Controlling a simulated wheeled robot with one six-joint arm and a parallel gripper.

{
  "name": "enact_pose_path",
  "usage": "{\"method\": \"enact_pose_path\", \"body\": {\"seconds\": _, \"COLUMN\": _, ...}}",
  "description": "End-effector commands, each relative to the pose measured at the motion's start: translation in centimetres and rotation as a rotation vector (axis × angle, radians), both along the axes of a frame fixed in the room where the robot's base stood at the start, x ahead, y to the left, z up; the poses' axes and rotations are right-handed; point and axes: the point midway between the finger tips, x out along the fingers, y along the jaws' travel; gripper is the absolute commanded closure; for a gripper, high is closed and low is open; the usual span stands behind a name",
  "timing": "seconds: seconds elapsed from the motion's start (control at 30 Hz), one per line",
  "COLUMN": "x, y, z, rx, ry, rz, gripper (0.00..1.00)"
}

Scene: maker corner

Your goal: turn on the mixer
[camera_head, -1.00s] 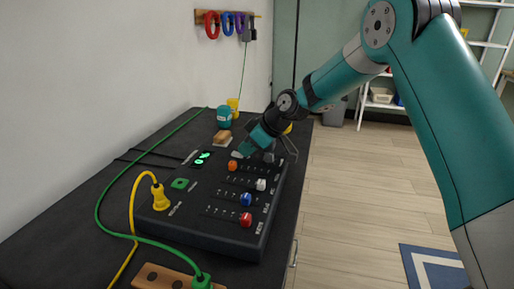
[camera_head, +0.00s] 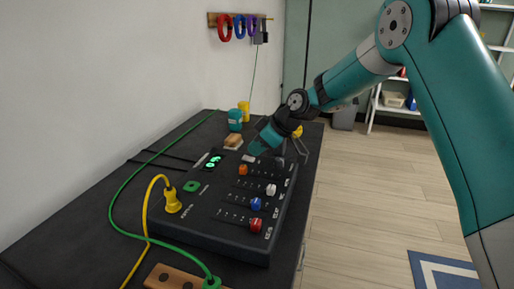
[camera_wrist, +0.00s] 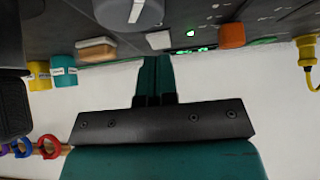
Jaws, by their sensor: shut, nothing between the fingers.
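The mixer (camera_head: 222,228) is a dark box on the bench, with orange (camera_head: 243,169), white (camera_head: 271,190), blue (camera_head: 256,204) and red (camera_head: 256,225) slider caps. My gripper (camera_head: 255,150) is shut and empty at the mixer's far end, close to a pale key (camera_head: 249,158) and a grey knob (camera_head: 279,162). In the wrist view, my shut fingers (camera_wrist: 154,62) point at the pale key (camera_wrist: 159,40), beside the large grey knob (camera_wrist: 130,12). I cannot tell whether they touch it.
A yellow plug (camera_head: 172,203) and cable enter the mixer's left side; a green cable (camera_head: 113,207) runs along the bench. Coloured rings (camera_head: 226,27) hang on the wall.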

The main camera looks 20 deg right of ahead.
Motion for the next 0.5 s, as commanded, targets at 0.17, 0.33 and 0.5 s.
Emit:
{"method": "enact_pose_path", "body": {"seconds": 0.17, "x": -0.1, "y": 0.0, "z": 2.8, "rx": 0.000, "ry": -0.003, "rz": 0.003, "gripper": 1.00}}
{"method": "enact_pose_path", "body": {"seconds": 0.33, "x": -1.0, "y": -1.3, "z": 5.3, "rx": 0.000, "ry": -0.004, "rz": 0.002, "gripper": 1.00}}
{"method": "enact_pose_path", "body": {"seconds": 0.5, "x": -2.7, "y": -3.9, "z": 7.6, "rx": 0.000, "ry": -0.003, "rz": 0.003, "gripper": 1.00}}
